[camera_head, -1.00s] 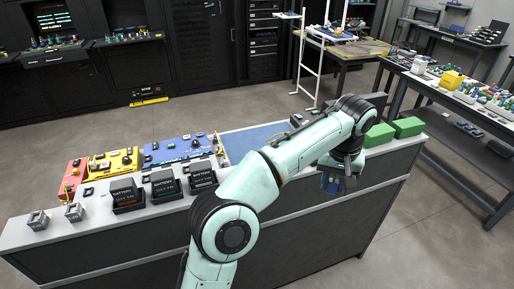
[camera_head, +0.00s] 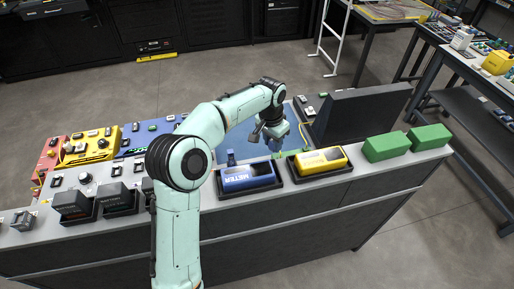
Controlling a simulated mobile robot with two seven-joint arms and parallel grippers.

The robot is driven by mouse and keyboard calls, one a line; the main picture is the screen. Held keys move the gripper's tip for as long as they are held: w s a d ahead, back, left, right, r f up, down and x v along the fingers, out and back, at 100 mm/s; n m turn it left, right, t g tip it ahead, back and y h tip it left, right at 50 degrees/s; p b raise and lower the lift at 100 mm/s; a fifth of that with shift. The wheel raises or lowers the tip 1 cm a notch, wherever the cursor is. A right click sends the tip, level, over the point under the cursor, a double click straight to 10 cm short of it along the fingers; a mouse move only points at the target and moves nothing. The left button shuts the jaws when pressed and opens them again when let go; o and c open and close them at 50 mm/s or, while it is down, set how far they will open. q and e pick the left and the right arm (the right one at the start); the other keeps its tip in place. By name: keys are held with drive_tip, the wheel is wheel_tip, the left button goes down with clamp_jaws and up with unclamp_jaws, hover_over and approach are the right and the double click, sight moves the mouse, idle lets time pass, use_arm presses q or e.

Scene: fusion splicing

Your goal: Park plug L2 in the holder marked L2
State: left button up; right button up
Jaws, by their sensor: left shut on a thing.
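My left gripper (camera_head: 278,143) is low over the back of the counter, behind the blue and yellow meters, at the blue mat (camera_head: 240,147). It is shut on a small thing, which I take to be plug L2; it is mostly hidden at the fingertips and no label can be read. A speck of green shows just below the fingers. I cannot make out the holder marked L2. My right gripper is not in view.
A blue meter (camera_head: 248,178) and a yellow meter (camera_head: 320,161) sit in black trays in front of the gripper. A dark slanted box (camera_head: 362,112) stands close to its right. Green blocks (camera_head: 387,147) are farther right. Black battery units (camera_head: 73,205) stand at the left.

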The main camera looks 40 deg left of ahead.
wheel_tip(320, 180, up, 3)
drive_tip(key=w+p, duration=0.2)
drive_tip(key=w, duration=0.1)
use_arm(q)
drive_tip(key=shift+s+a+f+m+h+b, duration=0.1)
drive_tip(key=shift+s+a+f+m+b, duration=0.15)
drive_tip(key=shift+a+f+m, duration=1.2)
drive_tip(key=shift+s+a+f+m+h+b, duration=0.2)
drive_tip(key=shift+f+m, duration=0.4)
drive_tip(key=shift+f, duration=1.8)
drive_tip(key=shift+s+a+f+m+b, duration=0.25)
drive_tip(key=shift+a+f+m, duration=0.7)
drive_tip(key=shift+f, duration=0.95)
drive_tip(key=shift+d+f+b, duration=0.1)
drive_tip(key=shift+f+b, duration=0.6)
drive_tip(key=shift+f, duration=1.25)
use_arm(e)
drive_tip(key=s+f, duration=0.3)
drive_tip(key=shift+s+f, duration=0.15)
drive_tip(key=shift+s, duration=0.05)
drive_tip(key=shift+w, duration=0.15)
use_arm(q)
drive_tip(key=shift+f, duration=0.6)
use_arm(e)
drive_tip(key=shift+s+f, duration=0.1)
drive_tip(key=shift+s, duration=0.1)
use_arm(q)
drive_tip(key=o, duration=1.1)
